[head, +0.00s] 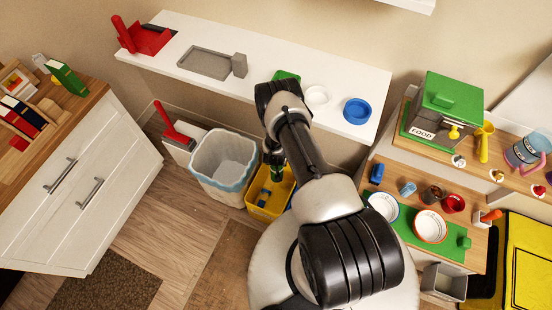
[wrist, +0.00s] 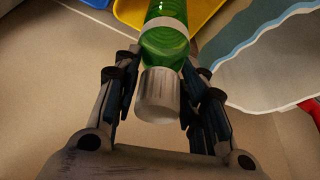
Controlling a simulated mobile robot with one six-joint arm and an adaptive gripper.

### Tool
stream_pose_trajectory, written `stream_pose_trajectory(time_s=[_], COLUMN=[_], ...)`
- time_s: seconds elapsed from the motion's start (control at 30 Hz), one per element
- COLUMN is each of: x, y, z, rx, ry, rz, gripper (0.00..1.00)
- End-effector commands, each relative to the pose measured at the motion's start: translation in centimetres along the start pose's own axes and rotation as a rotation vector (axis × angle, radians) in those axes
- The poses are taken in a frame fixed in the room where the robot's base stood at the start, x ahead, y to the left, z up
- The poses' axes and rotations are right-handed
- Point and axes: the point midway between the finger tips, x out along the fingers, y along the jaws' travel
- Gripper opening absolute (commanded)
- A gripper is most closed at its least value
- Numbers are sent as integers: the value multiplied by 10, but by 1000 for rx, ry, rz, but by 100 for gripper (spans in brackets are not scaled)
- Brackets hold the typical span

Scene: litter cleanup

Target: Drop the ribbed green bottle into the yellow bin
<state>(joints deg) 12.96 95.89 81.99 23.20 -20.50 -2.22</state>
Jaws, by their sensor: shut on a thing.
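My gripper (wrist: 161,68) is shut on the green bottle (wrist: 166,48), with one finger on each side of it. The bottle has a pale band and a grey cap-like end that points towards the wrist camera. The yellow bin (wrist: 128,10) shows behind the bottle at the top of the wrist view. In the head view my gripper (head: 273,157) hangs with the bottle (head: 277,173) in front of the back part of the yellow bin (head: 262,213). A blue item lies inside the bin. My arm hides the bin's right side.
A white bin with a blue-lined rim (head: 222,183) stands directly left of the yellow bin. A red-handled brush (head: 176,132) stands farther left. A white shelf (head: 260,80) runs along the wall behind. A wooden counter with bowls (head: 430,225) is at the right.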

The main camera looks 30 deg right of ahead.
Motion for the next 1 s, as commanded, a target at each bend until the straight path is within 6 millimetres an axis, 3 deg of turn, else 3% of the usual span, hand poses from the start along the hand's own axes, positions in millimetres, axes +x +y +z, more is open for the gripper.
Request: stream_pose_trajectory(time_s=[0.3, 0.67, 0.7, 1.0], x=[37, 40, 40, 40], y=[0, 0, 0, 0], z=[15, 16, 16, 16], rx=[0, 0, 0, 0], ry=[0, 1, 1, 0], rz=[0, 0, 0, 0], gripper=[13, 13, 41, 61])
